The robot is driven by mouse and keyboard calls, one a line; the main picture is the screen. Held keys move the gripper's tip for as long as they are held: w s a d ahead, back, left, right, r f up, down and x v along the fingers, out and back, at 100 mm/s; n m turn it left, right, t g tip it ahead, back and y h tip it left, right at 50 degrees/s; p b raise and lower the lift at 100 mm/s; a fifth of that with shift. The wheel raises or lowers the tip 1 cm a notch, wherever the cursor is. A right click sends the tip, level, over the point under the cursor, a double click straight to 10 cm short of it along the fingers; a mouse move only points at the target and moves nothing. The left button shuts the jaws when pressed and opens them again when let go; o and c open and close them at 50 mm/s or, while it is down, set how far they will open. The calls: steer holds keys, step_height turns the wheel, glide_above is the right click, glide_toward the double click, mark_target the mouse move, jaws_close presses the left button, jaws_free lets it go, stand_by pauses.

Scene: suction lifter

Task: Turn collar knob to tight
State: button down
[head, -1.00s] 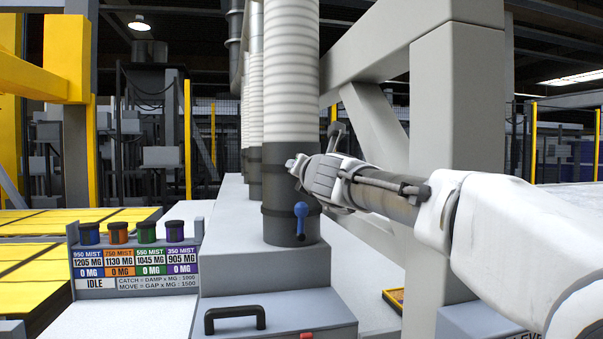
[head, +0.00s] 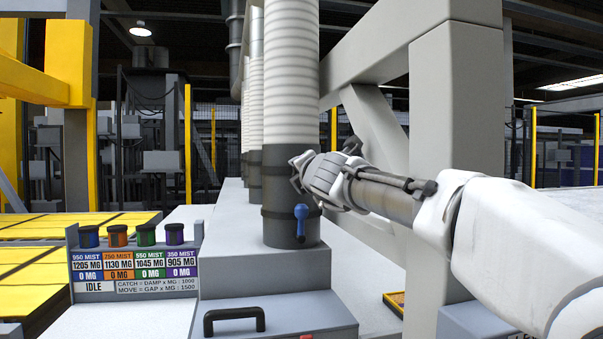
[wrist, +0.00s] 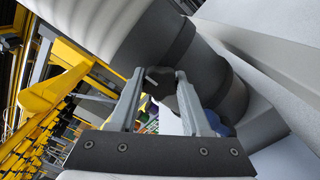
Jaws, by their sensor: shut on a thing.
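In the wrist view, a dark grey knob (wrist: 161,83) with a short pale mark sits between the fingertips of my gripper (wrist: 160,76), which is shut on it. The knob is at the dark collar (wrist: 210,65) around the foot of the ribbed pale hose (wrist: 130,30). In the head view my gripper (head: 300,172) is at the right side of the dark collar (head: 280,165), above a blue-handled lever (head: 301,214). The knob is hidden by my gripper there. I cannot read any tight marking.
A panel (head: 137,272) with several coloured knobs and a readout showing IDLE stands at left. A grey box with a black handle (head: 234,320) is in front. A thick grey frame post (head: 445,130) stands close behind my arm. Yellow slabs (head: 60,240) lie at far left.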

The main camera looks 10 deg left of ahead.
steer(key=shift+r, duration=0.1)
steer(key=shift+c, duration=1.8)
jaws_free()
steer(key=p+v, duration=0.1)
steer(key=v, duration=1.1)
